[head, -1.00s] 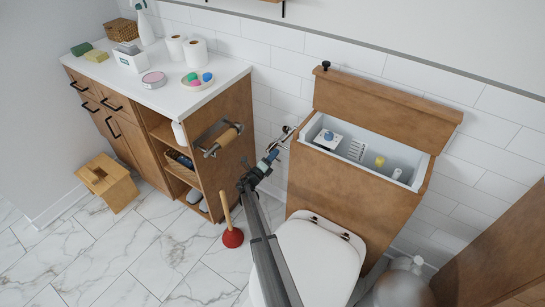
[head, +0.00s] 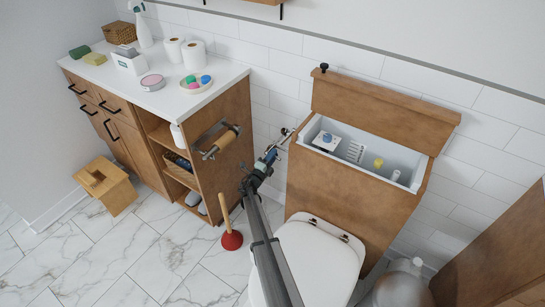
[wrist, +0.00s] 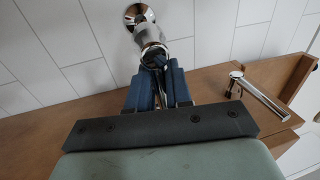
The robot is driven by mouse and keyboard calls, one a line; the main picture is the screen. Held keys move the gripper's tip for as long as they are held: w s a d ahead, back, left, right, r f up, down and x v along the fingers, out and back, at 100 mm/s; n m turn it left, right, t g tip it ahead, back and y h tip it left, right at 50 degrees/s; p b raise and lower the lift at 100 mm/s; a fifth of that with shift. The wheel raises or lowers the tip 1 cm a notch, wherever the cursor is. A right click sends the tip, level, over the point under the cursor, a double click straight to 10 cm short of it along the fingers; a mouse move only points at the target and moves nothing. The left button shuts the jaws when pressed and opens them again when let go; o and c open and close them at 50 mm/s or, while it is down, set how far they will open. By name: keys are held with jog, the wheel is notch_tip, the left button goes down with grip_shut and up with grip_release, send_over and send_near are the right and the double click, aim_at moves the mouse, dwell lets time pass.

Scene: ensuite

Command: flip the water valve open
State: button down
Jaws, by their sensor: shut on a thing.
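The water valve (head: 286,133) is a chrome fitting on the tiled wall, between the cabinet and the toilet tank. In the wrist view the valve (wrist: 149,38) has a round wall flange and a chrome body reaching toward me. My gripper (head: 271,154) is at its near end. In the wrist view the blue fingers of my gripper (wrist: 156,82) are shut on the valve's handle, one on each side. The fingers hide most of the handle, so I cannot tell its angle.
The wooden toilet tank (head: 335,195) is close on the right, its lid shifted back. A chrome lever (wrist: 262,97) is right of my gripper in the wrist view. The cabinet's roll holder (head: 221,140) is close on the left. A red plunger (head: 232,239) stands below.

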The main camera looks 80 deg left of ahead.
jog(key=c, duration=1.2)
grip_release()
jog(key=v, duration=1.3)
jog(key=shift+s+d+f, duration=0.2)
jog(key=shift+s+d, duration=0.1)
